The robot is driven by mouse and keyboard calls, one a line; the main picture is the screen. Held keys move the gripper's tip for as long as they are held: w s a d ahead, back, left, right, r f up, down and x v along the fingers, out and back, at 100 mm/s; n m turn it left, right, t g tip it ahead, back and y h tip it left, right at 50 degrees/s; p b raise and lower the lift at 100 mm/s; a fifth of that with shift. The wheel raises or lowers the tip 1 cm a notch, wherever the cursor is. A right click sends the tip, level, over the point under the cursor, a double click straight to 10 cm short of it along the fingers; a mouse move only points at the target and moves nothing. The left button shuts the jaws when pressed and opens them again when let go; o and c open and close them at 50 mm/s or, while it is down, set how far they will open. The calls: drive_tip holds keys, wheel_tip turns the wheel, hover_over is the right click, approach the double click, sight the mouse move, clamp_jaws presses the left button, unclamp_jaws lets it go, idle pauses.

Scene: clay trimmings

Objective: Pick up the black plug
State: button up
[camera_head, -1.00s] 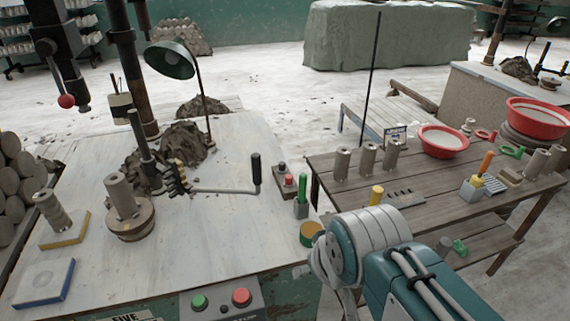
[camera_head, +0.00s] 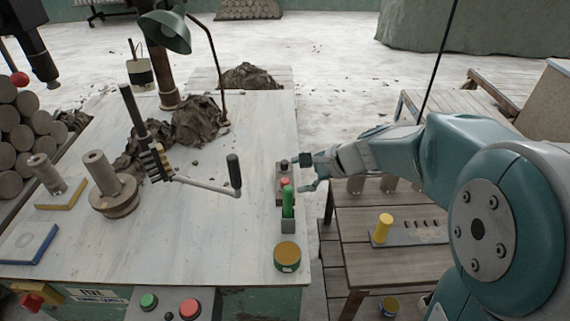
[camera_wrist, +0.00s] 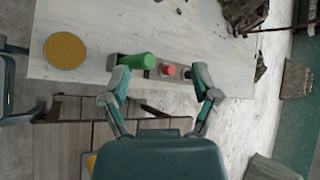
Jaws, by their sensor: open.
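The black plug (camera_head: 284,164) stands in a small grey block near the right edge of the pale worktable. A red plug (camera_head: 284,182) is in the same block, just nearer. In the wrist view the black plug (camera_wrist: 187,73) is a small dark round shape near the right fingertip, beside the red plug (camera_wrist: 168,71). My gripper (camera_head: 304,173) is open and empty, pointing left, just right of the block. In the wrist view its two fingers (camera_wrist: 163,84) are spread wide, with both plugs between and beyond the tips. I cannot tell its exact height above the plug.
A green peg (camera_head: 288,202) stands in a holder right beside the block, and a round yellow-topped tin (camera_head: 287,256) is nearer. A crank handle (camera_head: 234,171) rises to the left. A wooden side table (camera_head: 372,260) lies below my arm.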

drive_tip(key=w+f+m+t+y, duration=0.2)
drive_tip(key=w+f+m, duration=0.4)
drive_tip(key=w, duration=0.3)
drive_tip(key=m+t+h, duration=0.1)
drive_tip(key=m+t, duration=0.3)
drive_tip(key=m, duration=0.4)
approach(287, 166)
drive_tip(key=w, duration=0.1)
drive_tip(key=x, duration=0.5)
drive_tip(key=shift+w+a+f, duration=0.15)
drive_tip(key=shift+w, duration=0.05)
drive_tip(key=shift+s+x, duration=0.25)
drive_tip(key=shift+x, duration=2.45)
drive_tip(key=shift+a+f, duration=0.15)
drive_tip(key=shift+f, duration=0.05)
clamp_jaws()
